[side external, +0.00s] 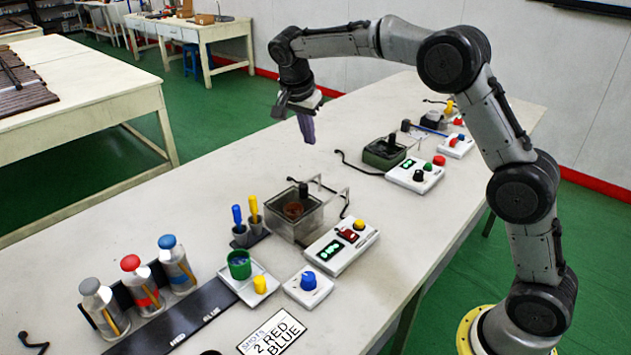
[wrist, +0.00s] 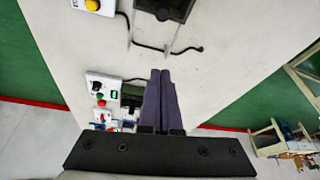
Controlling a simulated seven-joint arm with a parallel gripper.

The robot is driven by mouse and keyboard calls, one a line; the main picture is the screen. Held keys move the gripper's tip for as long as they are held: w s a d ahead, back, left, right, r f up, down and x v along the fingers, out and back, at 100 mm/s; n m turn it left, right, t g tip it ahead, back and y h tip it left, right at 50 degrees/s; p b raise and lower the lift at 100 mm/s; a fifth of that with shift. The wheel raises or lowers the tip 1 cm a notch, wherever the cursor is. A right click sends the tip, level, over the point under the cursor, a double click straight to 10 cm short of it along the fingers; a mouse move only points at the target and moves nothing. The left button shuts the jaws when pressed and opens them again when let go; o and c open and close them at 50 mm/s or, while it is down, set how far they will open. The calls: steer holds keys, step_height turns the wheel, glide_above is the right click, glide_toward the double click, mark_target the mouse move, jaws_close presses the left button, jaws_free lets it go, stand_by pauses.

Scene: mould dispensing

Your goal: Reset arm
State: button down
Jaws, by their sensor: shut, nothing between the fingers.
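My gripper (side external: 306,128) hangs in the air above the far half of the white table (side external: 225,185), its fingers pointing down. In the wrist view my gripper (wrist: 160,78) shows its two purple fingers side by side and touching, with nothing between them. My arm arches over the right part of the table, clear of the objects on it.
Bottles with grey, red and blue caps (side external: 142,285), a green cup (side external: 239,264), a clear box (side external: 296,213) and a control box (side external: 340,246) stand at the near end. A dark green device (side external: 384,152) and a second control box (side external: 414,174) stand farther back. The left-middle tabletop is bare.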

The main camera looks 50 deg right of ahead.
steer(key=s+r+t, duration=0.2)
steer(key=s+r, duration=0.5)
steer(key=r, duration=0.3)
steer(key=s+a+r+n+t+y, duration=0.1)
steer(key=s+r+n, duration=0.2)
steer(key=s, duration=1)
steer(key=s+a+f+n+y, duration=0.1)
steer(key=s+a+f+n, duration=0.1)
steer(key=s+f+n, duration=0.4)
steer(key=s+a+f+n+t+y, duration=0.1)
steer(key=s+a+f+n, duration=0.1)
steer(key=s+f+n, duration=0.4)
steer(key=s, duration=0.4)
steer(key=shift+s+a+n+y, duration=0.15)
steer(key=shift+n+y, duration=0.15)
steer(key=shift+y, duration=0.1)
